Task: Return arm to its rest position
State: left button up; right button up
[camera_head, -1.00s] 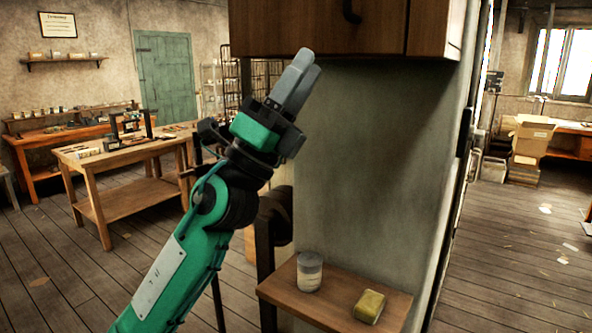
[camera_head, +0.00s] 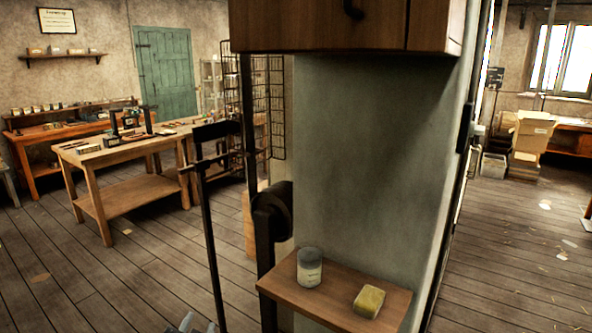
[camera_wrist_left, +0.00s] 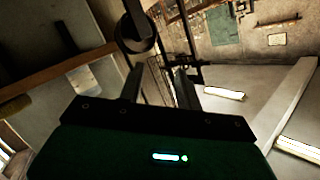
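My left gripper (camera_head: 199,325) shows only as grey fingertips at the bottom edge of the head view, left of centre. The tips stand apart with nothing seen between them. In the left wrist view its two fingers (camera_wrist_left: 160,88) also stand apart and look empty. The rest of my left arm is out of the head view. My right gripper and arm are not in view. A dark round wheel-like part (camera_head: 274,210) on a black upright stands beside the grey wall panel (camera_head: 370,160); it is clear of the gripper.
A small wooden shelf (camera_head: 335,304) holds a grey tin (camera_head: 309,268) and a yellow block (camera_head: 369,301). A wooden cabinet (camera_head: 320,25) hangs above. A thin black stand (camera_head: 208,215) is at left. A wooden workbench (camera_head: 125,155) stands further back, with open floor before it.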

pick_arm(q)
jog(key=s+a+f+n+g+h, duration=0.15)
jog(key=s+f+g, duration=0.45)
jog(key=s+f, duration=0.6)
jog(key=s+a+f+n+g, duration=0.2)
jog(key=s+f+g, duration=0.5)
jog(key=s, duration=0.9)
notch_tip(320, 180, down, 30)
jog(key=s+a+f+g, duration=0.1)
jog(key=s+a+f, duration=0.2)
jog(key=s+f, duration=1.6)
notch_tip(320, 180, down, 3)
jog(key=shift+s+m+y, duration=0.1)
jog(key=shift+m+y, duration=0.15)
